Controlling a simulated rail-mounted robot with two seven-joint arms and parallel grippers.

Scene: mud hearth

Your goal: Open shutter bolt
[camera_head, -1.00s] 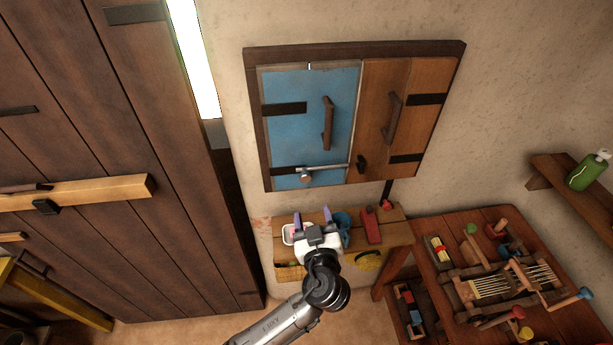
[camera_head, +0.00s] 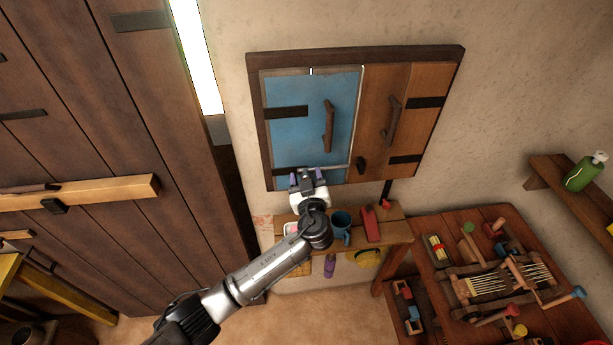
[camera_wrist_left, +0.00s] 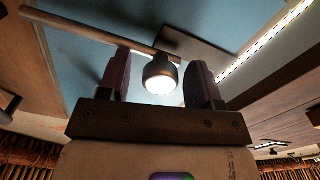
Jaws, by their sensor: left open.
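The window shutter has a blue left leaf (camera_head: 285,138) and a brown wooden right leaf (camera_head: 425,120), both shut in a dark frame. The bolt's pale bar (camera_head: 338,167) lies across the bottom of the blue leaf towards the right leaf. Its knob is hidden by my left gripper (camera_head: 308,176) in the head view. In the left wrist view the rounded knob (camera_wrist_left: 160,76) shows between the two open fingers of my left gripper (camera_wrist_left: 157,68), with a gap visible beside it. My right gripper is out of view.
Below the shutter is a wooden shelf (camera_head: 395,233) with a blue mug (camera_head: 341,222) and a red block (camera_head: 370,224). A table (camera_head: 465,225) of tools stands at the right. Vertical handles (camera_head: 327,125) stick out from both leaves.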

